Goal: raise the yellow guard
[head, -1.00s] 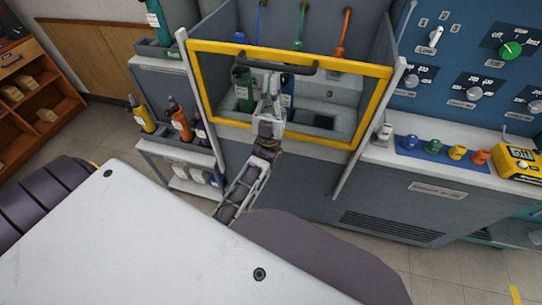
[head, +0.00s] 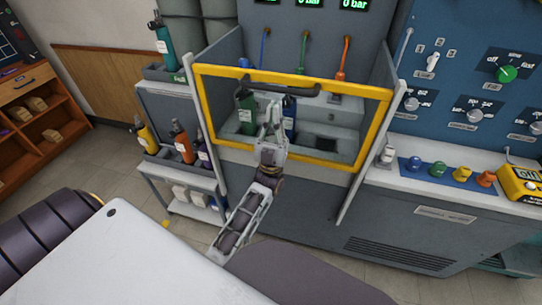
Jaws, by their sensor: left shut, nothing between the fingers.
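The yellow guard (head: 376,122) is a rectangular yellow frame with a clear opening, set between two pale side rails across the front of the grey bench cabinet. Its top bar sits near the rail tops. A dark bar handle (head: 297,90) runs along the top of the guard. My left gripper (head: 271,104) is in front of the guard, just below the handle, with its fingers pointing up. It is shut and empty, and a small gap shows between its fingertips and the handle. My right gripper is not in view.
Behind the guard stand a green bottle (head: 245,112) and a blue bottle (head: 289,112). A cart (head: 178,100) with bottles stands left. On the right are a blue control panel (head: 460,70), coloured fittings on a mat (head: 427,172) and a yellow meter (head: 519,184).

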